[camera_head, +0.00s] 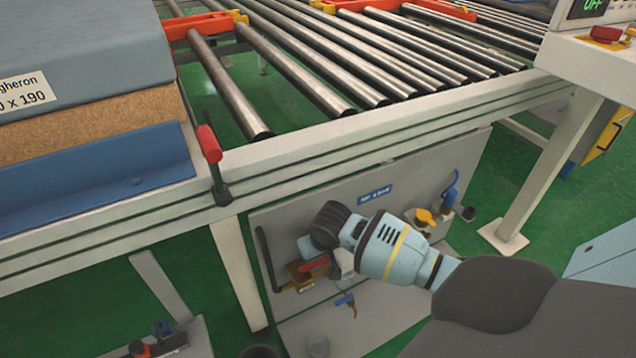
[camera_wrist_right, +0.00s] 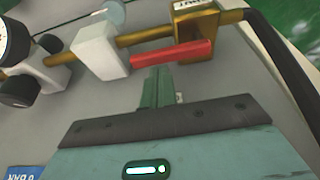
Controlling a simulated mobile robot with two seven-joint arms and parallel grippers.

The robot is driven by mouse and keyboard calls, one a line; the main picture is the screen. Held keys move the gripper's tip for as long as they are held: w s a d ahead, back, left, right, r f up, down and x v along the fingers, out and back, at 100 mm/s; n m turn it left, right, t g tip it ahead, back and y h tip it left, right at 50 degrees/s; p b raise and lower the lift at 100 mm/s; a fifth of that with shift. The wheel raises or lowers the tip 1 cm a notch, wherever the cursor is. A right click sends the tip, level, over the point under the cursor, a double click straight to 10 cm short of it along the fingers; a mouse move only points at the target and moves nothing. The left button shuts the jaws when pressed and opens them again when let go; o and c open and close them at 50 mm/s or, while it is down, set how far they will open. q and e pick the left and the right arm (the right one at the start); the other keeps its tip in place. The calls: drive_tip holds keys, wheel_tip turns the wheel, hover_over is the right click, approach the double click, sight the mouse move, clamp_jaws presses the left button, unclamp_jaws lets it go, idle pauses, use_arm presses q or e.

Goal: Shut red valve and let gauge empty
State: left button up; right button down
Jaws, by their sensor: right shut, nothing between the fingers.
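The red valve handle (camera_wrist_right: 172,55) lies roughly parallel to the brass pipe (camera_wrist_right: 146,36), beside a brass block (camera_wrist_right: 196,30). In the head view the red handle (camera_head: 313,263) shows on the grey panel under the conveyor. The gauge (camera_wrist_right: 10,42) is cut off at the left edge of the wrist view, so I cannot read it. My right gripper (camera_wrist_right: 157,82) is shut and empty, with its fingertips close to the handle's near side; I cannot tell whether they touch. In the head view my right wrist partly hides the pipework. My left gripper is not in view.
The roller conveyor (camera_head: 330,165) runs above the panel (camera_head: 290,222). A mattress stack (camera_head: 80,60) stands at upper left. A red-tipped lever (camera_head: 209,145) is on the conveyor frame. A yellow valve part (camera_head: 425,217) and a blue handle (camera_head: 451,188) sit right of my wrist.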

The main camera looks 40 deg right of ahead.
drive_tip(key=shift+w+f, duration=0.1)
drive_tip(key=shift+f, duration=0.1)
idle(0.3)
drive_tip(key=shift+s+r+m+p, duration=0.1)
drive_tip(key=shift+s+m+p, duration=0.1)
drive_tip(key=shift+m+p, duration=0.4)
